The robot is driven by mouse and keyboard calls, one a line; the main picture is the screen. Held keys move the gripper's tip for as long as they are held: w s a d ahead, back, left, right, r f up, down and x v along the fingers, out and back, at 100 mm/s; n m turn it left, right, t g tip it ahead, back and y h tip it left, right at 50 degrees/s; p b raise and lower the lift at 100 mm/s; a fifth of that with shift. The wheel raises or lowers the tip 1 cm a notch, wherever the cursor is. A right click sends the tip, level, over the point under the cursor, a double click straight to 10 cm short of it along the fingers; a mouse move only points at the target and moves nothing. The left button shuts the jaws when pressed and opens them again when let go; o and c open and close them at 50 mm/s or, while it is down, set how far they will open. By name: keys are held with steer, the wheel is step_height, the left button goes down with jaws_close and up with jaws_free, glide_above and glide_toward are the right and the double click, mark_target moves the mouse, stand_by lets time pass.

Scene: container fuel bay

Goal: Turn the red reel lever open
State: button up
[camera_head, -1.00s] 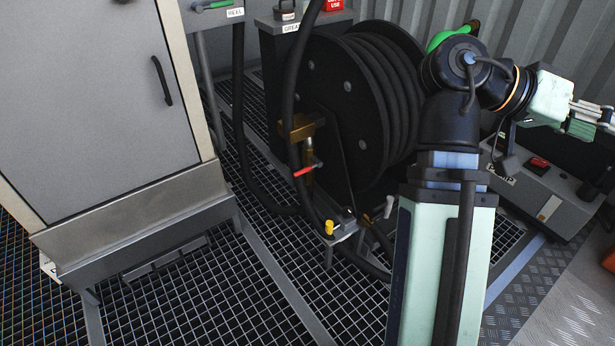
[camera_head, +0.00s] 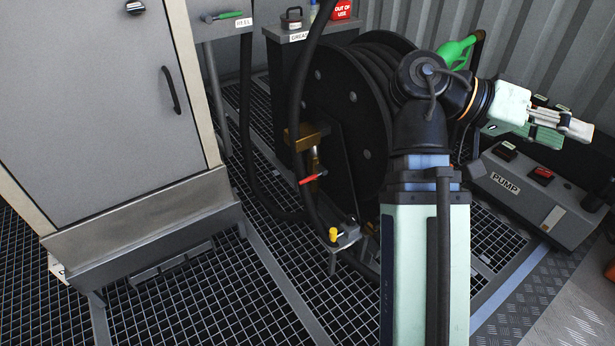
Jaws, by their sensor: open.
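The red reel lever (camera_head: 312,178) is a short red handle on the brass valve (camera_head: 303,139) at the left side of the black hose reel (camera_head: 345,95). It slants slightly up to the right. My gripper (camera_head: 584,129) is at the far right, above the pump box, pointing right and away from the lever. It is open, and I see nothing between its fingers. My arm hides the right part of the reel.
A yellow-handled valve (camera_head: 333,235) sits low in front of the reel. The pump box (camera_head: 545,190) stands at the right. A grey cabinet (camera_head: 95,110) fills the left. Grating floor between is clear.

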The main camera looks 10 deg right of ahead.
steer(key=w+a+f+n+t+h+p, duration=0.1)
steer(key=w+a+f+n+t+p, duration=0.2)
steer(key=w, duration=0.6)
steer(key=w+a+n+h+p, duration=0.1)
steer(key=w+a+n, duration=0.2)
steer(key=w+a, duration=0.35)
steer(key=w+a+f+n+t+h+p, duration=0.2)
steer(key=w+a+f+n+t+p, duration=0.2)
steer(key=w+a+f+n, duration=0.55)
steer(key=w+a+f+n+t+p, duration=0.2)
steer(key=w+a+f+n, duration=0.15)
steer(key=a+f, duration=0.4)
steer(key=w+a+f+n+t+p, duration=0.2)
steer(key=w+a+f+n, duration=0.15)
steer(key=a+f, duration=0.4)
steer(key=w+a+f+n+t+p, duration=0.1)
steer(key=w+a+f+n+t, duration=0.1)
steer(key=a+f+n, duration=0.45)
steer(key=n+t+y, duration=0.1)
steer(key=n, duration=0.4)
glide_toward(306, 180)
steer(key=b+x, duration=0.1)
steer(key=x, duration=0.2)
steer(key=b+x, duration=0.2)
steer(key=x, duration=0.2)
steer(key=b+x, duration=0.1)
steer(key=x, duration=0.2)
steer(key=shift+w+d+f+b, duration=0.1)
steer(key=shift+w+f+b, duration=0.25)
steer(key=shift+f+b, duration=0.05)
